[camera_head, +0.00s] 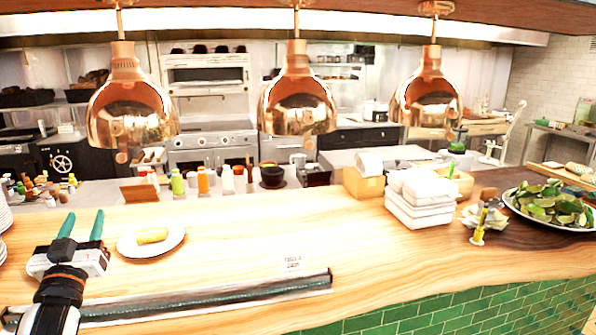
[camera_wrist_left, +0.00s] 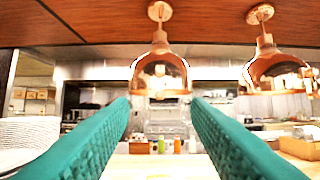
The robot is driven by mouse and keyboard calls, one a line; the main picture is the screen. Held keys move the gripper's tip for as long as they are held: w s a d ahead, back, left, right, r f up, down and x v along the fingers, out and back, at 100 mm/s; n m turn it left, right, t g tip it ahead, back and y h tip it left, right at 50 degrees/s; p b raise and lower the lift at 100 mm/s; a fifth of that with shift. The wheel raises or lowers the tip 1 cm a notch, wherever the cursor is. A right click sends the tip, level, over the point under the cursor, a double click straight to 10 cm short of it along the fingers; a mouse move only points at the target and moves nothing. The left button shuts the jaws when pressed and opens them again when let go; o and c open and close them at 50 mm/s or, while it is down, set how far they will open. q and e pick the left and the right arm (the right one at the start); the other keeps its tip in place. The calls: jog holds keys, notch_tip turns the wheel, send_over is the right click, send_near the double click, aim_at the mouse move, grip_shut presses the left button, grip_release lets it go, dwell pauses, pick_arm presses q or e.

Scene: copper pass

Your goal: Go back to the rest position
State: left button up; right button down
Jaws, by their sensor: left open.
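My left gripper (camera_head: 80,226) is at the left of the head view, above the wooden counter (camera_head: 345,235). Its two green fingers are apart and nothing is between them. In the left wrist view the fingers (camera_wrist_left: 160,115) stand wide on both sides, pointing toward the kitchen behind the counter. A white plate (camera_head: 127,244) with a yellow item (camera_head: 152,236) on it lies on the counter just right of the gripper, apart from it. My right gripper does not show in either view.
Copper lamps (camera_head: 298,100) hang over the counter. Stacked white containers (camera_head: 422,198), a yellow-handled tool (camera_head: 479,226) and a plate of limes (camera_head: 550,207) stand at the right. A long dark strip (camera_head: 215,298) lies at the front edge. White plates (camera_wrist_left: 28,135) are stacked at the left.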

pick_arm(q)
jog(key=s+d+f+m+g+h, duration=0.1)
jog(key=s+d+f+g, duration=0.25)
jog(key=f, duration=0.55)
jog(key=s+d+f+g+h, duration=0.1)
jog(key=s+d+f+g, duration=0.25)
jog(key=f, duration=0.55)
jog(key=s+d+f+m+g+h, duration=0.1)
jog(key=s+d+f+g, duration=0.25)
jog(key=f, duration=0.45)
jog(key=s+d+f+m+g+h, duration=0.1)
jog(key=s+d+f+g, duration=0.2)
jog(key=s, duration=0.4)
jog(key=s+d+f+m+g+h, duration=0.1)
jog(key=s+d+f+g, duration=0.2)
jog(key=s, duration=0.4)
jog(key=s+d+f+m+g+h, duration=0.1)
jog(key=s+d+f+g, duration=0.2)
jog(key=s, duration=0.5)
notch_tip(320, 180, down, 28)
jog(key=s+b, duration=0.1)
jog(key=s+a+f+g, duration=0.1)
jog(key=s+a+f, duration=0.2)
jog(key=s+f, duration=1.3)
jog(key=shift+s+f+y+b, duration=0.3)
jog(key=shift+s+f+b, duration=0.15)
jog(key=shift+f, duration=0.3)
